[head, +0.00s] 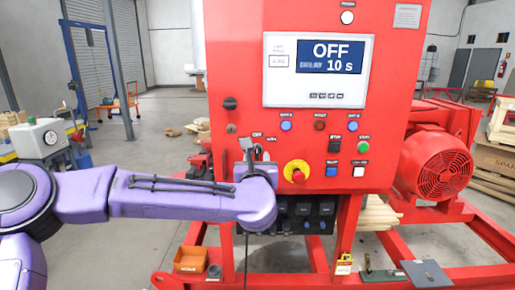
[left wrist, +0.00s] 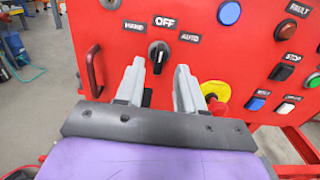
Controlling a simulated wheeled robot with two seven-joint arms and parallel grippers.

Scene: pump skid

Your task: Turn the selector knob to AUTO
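The selector knob (left wrist: 159,53) is black with a pale mark, on the red panel in the left wrist view. The mark appears to point up towards the OFF label (left wrist: 165,22). The HAND label (left wrist: 133,27) is at its upper left and the AUTO label (left wrist: 190,37) at its upper right. My left gripper (left wrist: 160,67) is open, its grey fingers apart below and to either side of the knob, with nothing held. In the head view, the left gripper (head: 246,152) is at the panel's left part and hides the knob. My right gripper is out of view.
The panel display (head: 319,69) reads OFF and 10 s. A red emergency button on a yellow collar (head: 296,171) sits right of my gripper. Several push buttons lie further right. A dark red handle (left wrist: 94,70) stands out left of my fingers.

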